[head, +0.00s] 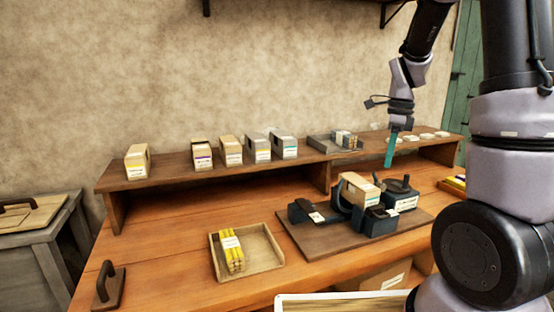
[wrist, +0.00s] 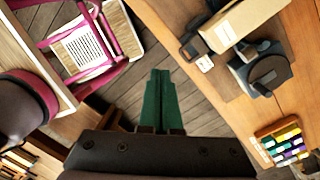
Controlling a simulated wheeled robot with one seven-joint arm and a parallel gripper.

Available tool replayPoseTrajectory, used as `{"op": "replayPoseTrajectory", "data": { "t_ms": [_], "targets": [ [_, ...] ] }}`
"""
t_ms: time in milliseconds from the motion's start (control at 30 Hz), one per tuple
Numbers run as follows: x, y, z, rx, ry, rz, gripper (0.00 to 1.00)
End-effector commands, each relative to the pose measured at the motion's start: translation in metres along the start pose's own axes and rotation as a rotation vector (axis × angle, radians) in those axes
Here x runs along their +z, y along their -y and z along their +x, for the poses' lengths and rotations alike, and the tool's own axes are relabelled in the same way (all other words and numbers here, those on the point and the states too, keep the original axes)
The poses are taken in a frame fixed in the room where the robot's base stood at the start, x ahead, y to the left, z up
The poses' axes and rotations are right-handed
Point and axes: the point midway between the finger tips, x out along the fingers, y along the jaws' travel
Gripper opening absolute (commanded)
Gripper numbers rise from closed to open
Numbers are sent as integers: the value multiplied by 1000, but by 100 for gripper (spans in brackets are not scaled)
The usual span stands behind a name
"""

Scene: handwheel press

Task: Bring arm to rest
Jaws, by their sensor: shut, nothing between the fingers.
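My gripper (head: 389,164) hangs below my arm at the right of the head view, its teal fingers pointing down above the bench and the shelf's right part. In the wrist view its green fingers (wrist: 160,73) lie together, shut with nothing between them. The dark handwheel press (head: 375,219) stands on a brown board on the bench, below the fingers, with a pale box on it. The press also shows in the wrist view (wrist: 262,68), at upper right. The fingers are apart from it.
A raised shelf (head: 168,172) with several labelled boxes runs along the bench's back. A wooden tray (head: 262,250) with yellow items lies in front.

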Motion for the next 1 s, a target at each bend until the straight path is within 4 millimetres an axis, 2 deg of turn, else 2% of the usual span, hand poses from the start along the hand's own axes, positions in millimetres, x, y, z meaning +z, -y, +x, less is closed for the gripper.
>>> {"op": "replayPoseTrajectory", "data": {
  "t_ms": [33, 200, 400, 500, 600, 733, 833, 1000],
  "targets": [
    [3, -11, -20, -36, 43, -103, 0],
    [9, -51, -72, -174, 126, -497, 0],
    [8, -104, -122, -386, 118, -959, 0],
    [6, -132, -140, -496, 68, -1180, 0],
    [3, -155, -152, -588, -4, -1370, 0],
    [0, -177, -160, -667, -94, -1545, 0],
    [-1, -185, -162, -697, -139, -1619, 0],
    [-2, -189, -163, -708, -161, -1654, 0]
  ]
}}
